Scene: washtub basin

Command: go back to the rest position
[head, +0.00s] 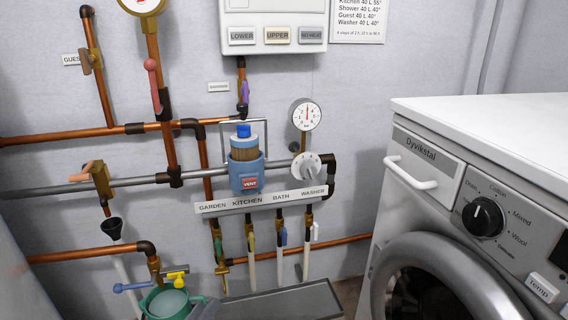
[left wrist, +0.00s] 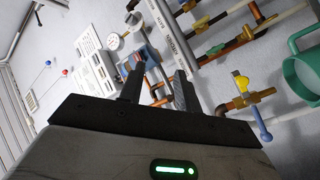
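My left gripper (left wrist: 159,70) shows in the left wrist view, with two dark fingers standing apart and wall piping visible between them. It is open and I see nothing held. The fingers point toward the wall with the pipes and the label strip. I cannot make out the left gripper in the head view. My right gripper is in neither view.
A green can (head: 168,304) stands below a yellow-handled tap (head: 177,271) and a blue lever (head: 134,286). Copper pipes and valves cover the wall around a blue-collared filter (head: 246,172). A white washing machine (head: 480,125) fills the right. A grey box-like edge (head: 280,302) lies at bottom centre.

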